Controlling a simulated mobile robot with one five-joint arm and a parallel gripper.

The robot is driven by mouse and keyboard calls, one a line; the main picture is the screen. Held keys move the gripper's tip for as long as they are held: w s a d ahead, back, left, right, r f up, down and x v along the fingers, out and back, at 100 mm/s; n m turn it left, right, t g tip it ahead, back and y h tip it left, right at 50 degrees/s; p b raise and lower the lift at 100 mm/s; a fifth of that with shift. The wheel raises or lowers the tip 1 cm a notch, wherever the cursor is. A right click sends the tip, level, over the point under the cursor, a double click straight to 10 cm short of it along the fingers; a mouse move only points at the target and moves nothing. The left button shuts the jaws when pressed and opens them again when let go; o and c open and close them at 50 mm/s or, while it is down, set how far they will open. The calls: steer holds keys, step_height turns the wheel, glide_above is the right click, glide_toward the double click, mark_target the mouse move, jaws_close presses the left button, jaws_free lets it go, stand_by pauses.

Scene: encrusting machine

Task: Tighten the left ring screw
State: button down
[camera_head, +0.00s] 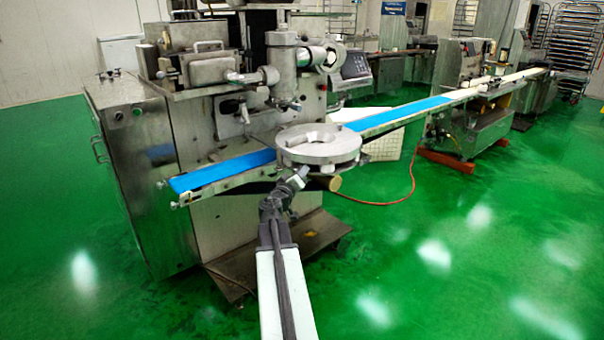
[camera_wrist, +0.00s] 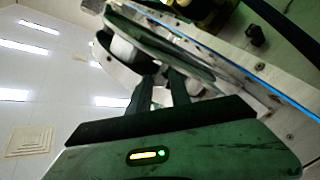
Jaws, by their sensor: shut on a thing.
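The metal ring (camera_head: 318,143) sits level over the blue belt, in front of the encrusting machine. My gripper (camera_head: 299,175) reaches up to the front left underside of the ring. In the wrist view my gripper's two dark fingers (camera_wrist: 160,80) extend to the ring's edge, and the ring (camera_wrist: 185,58) fills the upper middle. The fingers are shut on the left ring screw, which is small and mostly hidden between the fingertips. I cannot make out its turn or how deep it sits.
The blue conveyor belt (camera_head: 222,171) runs left and right of the ring. The steel machine body (camera_head: 150,165) stands behind. A tan roller end (camera_head: 334,184) sits just right of my gripper under the ring. Green floor (camera_head: 450,240) is clear at the right.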

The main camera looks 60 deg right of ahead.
steer(key=m, duration=1.2)
steer(key=shift+s+d, duration=0.1)
stand_by(0.4)
steer(key=c, duration=1.2)
jaws_free()
steer(key=shift+s, duration=0.1)
